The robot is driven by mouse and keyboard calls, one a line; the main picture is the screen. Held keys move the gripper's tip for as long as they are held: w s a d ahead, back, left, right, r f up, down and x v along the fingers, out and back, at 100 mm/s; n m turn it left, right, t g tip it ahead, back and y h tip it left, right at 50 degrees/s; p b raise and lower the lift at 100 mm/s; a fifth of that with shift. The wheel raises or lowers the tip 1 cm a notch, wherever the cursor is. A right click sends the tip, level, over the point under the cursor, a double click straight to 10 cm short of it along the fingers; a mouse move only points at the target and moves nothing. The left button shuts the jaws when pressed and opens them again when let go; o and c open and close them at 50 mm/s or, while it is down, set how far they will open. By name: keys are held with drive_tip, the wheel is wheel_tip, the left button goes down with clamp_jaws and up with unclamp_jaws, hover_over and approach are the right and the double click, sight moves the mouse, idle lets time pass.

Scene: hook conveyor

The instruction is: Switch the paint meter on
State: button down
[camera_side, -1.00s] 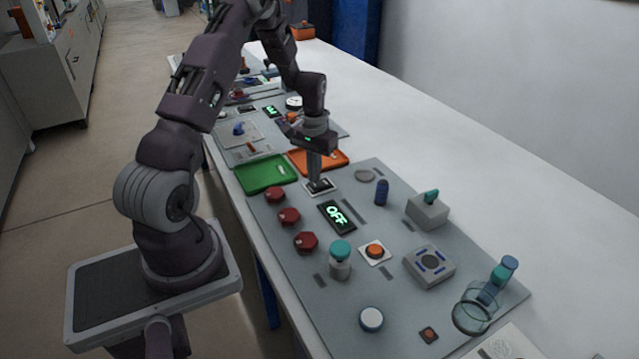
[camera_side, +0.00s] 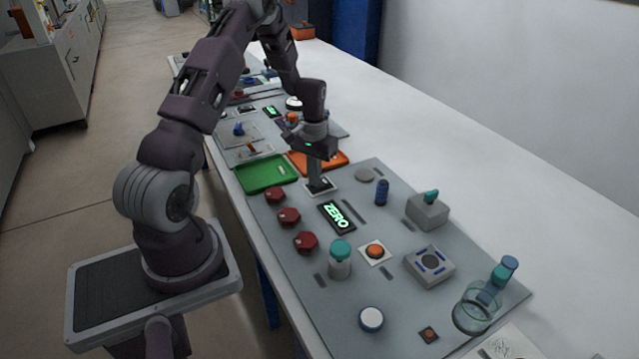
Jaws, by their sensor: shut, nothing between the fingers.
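The paint meter's black display (camera_side: 337,217) lies on the grey panel and reads ZERO in green letters. Just behind it is a small switch on a white plate (camera_side: 331,187), mostly hidden under my fingers. My gripper (camera_side: 317,188) points straight down with its fingers shut and empty, their tips at this switch. I cannot tell whether the tips touch it or hover just above it.
Red knobs (camera_side: 289,216) line the panel's left edge. A teal-capped jar (camera_side: 340,260), an orange button (camera_side: 375,251) and a grey box with a teal lever (camera_side: 427,210) stand nearer the camera. Green (camera_side: 265,173) and orange (camera_side: 335,162) trays lie behind. The white table at right is clear.

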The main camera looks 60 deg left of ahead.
wheel_tip(320, 180, up, 7)
idle(0.7)
drive_tip(key=s+d+r+m+t, duration=0.2)
drive_tip(key=s+d+r+m, duration=0.15)
drive_tip(key=d+r, duration=1.3)
drive_tip(key=s+d+r+m+t, duration=0.1)
drive_tip(key=s+d+r, duration=0.1)
drive_tip(key=s+d, duration=0.3)
drive_tip(key=s+d+r+m+t, duration=0.1)
drive_tip(key=s+d, duration=0.4)
drive_tip(key=s, duration=0.6)
wheel_tip(320, 180, up, 2)
drive_tip(key=shift+s+d+t, duration=0.25)
drive_tip(key=shift+s+t, duration=0.15)
drive_tip(key=shift+t, duration=0.4)
